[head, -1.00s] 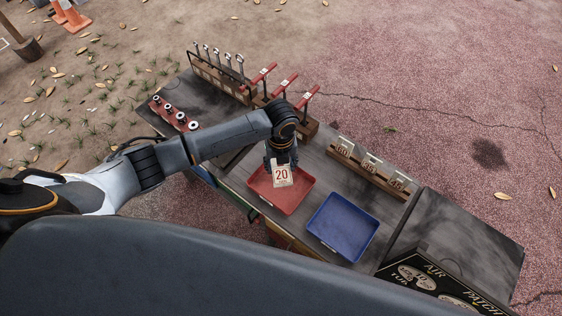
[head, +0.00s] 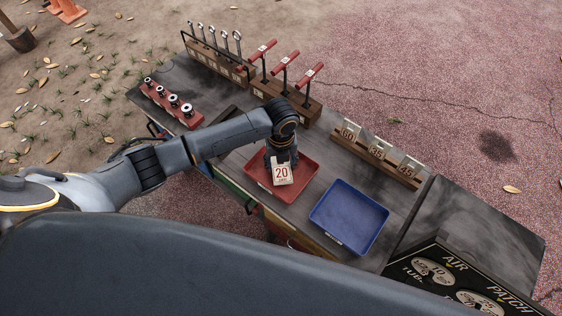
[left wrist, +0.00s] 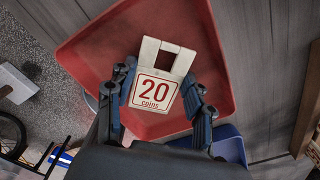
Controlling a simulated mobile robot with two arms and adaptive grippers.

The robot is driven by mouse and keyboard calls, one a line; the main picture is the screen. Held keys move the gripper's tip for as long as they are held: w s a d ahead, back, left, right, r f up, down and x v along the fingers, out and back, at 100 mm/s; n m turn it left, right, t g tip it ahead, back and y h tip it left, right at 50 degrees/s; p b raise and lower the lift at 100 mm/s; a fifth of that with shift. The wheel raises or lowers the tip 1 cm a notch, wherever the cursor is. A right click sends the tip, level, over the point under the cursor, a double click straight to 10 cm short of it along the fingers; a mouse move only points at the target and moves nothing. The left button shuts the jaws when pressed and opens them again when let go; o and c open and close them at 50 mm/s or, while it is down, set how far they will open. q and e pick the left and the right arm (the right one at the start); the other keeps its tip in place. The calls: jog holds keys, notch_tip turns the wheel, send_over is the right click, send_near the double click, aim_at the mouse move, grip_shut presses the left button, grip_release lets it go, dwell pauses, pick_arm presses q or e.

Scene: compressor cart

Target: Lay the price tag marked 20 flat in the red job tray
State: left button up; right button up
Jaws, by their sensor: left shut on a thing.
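The price tag marked 20 (head: 282,174) is a cream card with red figures and a rectangular cut-out near one end. My left gripper (head: 281,160) is shut on it and holds it over the red job tray (head: 308,176). In the left wrist view the tag (left wrist: 154,90) sits between the two fingers (left wrist: 162,94), its face to the camera, with the red tray (left wrist: 205,45) behind it. I cannot tell whether the tag touches the tray floor. My right gripper is not in view.
A blue tray (head: 350,217) stands to the right of the red one. A wooden rack with other tags (head: 376,158) is behind it. Red-handled tools (head: 285,72), a wrench rack (head: 218,60) and a red socket holder (head: 172,104) stand farther back and left.

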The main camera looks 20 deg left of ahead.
pick_arm(q)
jog(key=o, duration=0.9)
notch_tip(320, 180, up, 12)
jog(key=shift+f, duration=0.1)
dwell(0.8)
